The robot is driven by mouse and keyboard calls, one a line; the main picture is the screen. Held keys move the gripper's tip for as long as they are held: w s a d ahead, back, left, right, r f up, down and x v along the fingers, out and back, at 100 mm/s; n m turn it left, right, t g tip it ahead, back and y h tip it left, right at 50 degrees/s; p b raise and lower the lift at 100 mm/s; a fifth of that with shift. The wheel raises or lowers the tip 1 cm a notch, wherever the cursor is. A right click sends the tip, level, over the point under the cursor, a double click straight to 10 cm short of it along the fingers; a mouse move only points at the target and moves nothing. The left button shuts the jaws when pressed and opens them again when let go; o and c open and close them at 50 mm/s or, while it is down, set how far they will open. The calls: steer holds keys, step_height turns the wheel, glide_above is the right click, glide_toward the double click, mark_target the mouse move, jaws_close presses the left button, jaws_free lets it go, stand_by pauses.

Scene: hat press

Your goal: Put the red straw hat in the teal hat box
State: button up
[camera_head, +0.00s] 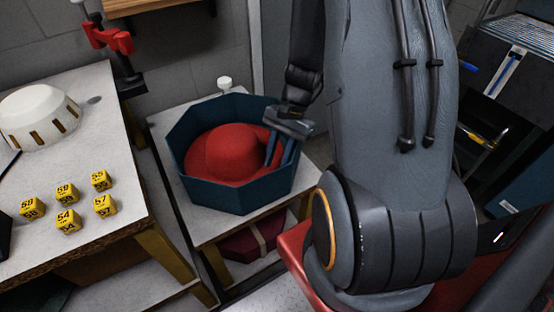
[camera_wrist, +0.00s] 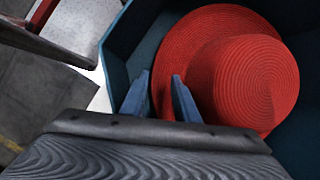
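The red straw hat (camera_head: 232,152) sits crown up inside the octagonal teal hat box (camera_head: 212,192), its brim within the walls. In the wrist view, the hat (camera_wrist: 262,85) fills the right half, with the box wall (camera_wrist: 118,48) around it. My gripper (camera_head: 277,155) reaches down inside the box's right side at the brim. Its two blue fingers (camera_wrist: 161,76) stand apart, with part of the red brim showing between them. I cannot tell whether they touch the brim. The hat's underside and the box floor beneath it are hidden.
The box stands on a low pale table (camera_head: 163,128). A higher workbench at left holds a white slotted dome (camera_head: 38,115) and several yellow numbered blocks (camera_head: 67,192). A dark red box (camera_head: 250,243) lies on the shelf below. A white knob (camera_head: 225,84) stands behind the box.

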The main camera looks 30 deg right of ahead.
steer(key=s+v, duration=0.1)
steer(key=v, duration=0.7)
steer(key=s+a+r+n+t+h+p, duration=0.1)
steer(key=s+a+r+n+h+p, duration=0.2)
steer(key=s+a+r+n, duration=0.3)
steer(key=a+r+n+h, duration=0.1)
steer(key=a+r+n, duration=0.4)
steer(key=a+n, duration=0.1)
steer(key=shift+s+r+n, duration=0.2)
steer(key=shift+n, duration=0.2)
